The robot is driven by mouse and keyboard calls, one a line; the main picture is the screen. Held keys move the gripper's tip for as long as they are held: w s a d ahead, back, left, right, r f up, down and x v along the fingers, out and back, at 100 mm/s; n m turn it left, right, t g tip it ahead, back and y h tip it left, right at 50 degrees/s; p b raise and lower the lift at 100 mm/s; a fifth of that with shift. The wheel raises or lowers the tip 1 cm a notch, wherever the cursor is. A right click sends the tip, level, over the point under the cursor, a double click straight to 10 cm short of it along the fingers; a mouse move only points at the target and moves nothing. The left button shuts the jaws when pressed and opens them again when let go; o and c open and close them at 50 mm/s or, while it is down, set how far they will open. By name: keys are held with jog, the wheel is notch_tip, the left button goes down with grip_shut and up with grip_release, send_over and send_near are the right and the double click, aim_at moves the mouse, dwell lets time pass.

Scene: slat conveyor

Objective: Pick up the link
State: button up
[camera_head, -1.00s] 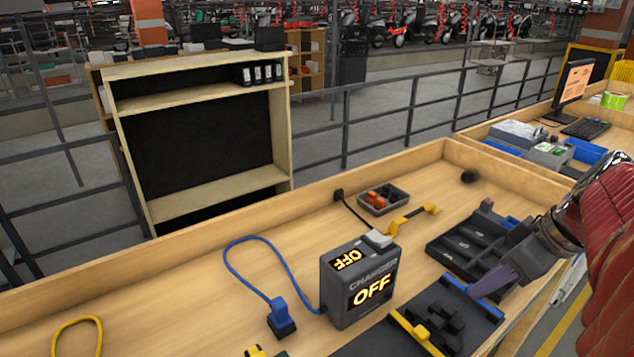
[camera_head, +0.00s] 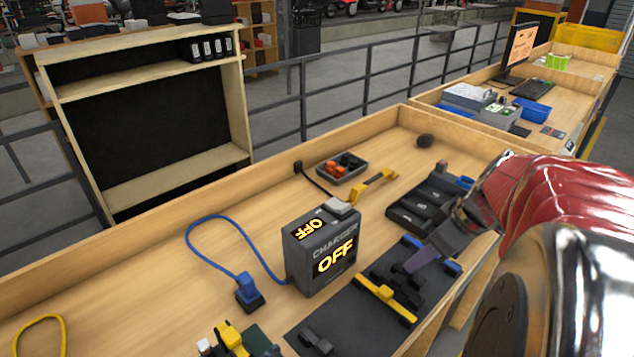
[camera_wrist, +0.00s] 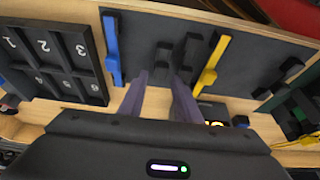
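A dark mat (camera_head: 345,308) on the bench bears a yellow bar (camera_head: 386,296), a blue bar (camera_wrist: 111,48) and dark block-like pieces (camera_head: 402,287) between them. These dark pieces, which may be the link, also show in the wrist view (camera_wrist: 188,52); their exact outline is hard to tell against the mat. My gripper (camera_head: 413,264) has purple fingers pointing down over the mat, close to the dark pieces. In the wrist view my gripper (camera_wrist: 158,84) is open, with a gap between its fingertips and the dark pieces just beyond them. I see nothing held.
A charger box reading OFF (camera_head: 322,255) stands left of the mat, with a blue cable (camera_head: 215,219). A numbered black tray (camera_wrist: 50,58) lies beyond the blue bar. A grey bin (camera_head: 341,172) with orange parts sits farther back. The bench's left part is mostly clear.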

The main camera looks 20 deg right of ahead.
jog(key=shift+x, duration=2.6)
jog(key=shift+s, duration=0.1)
jog(key=shift+c, duration=0.3)
grip_shut()
notch_tip(320, 180, up, 10)
jog(key=shift+s, duration=0.15)
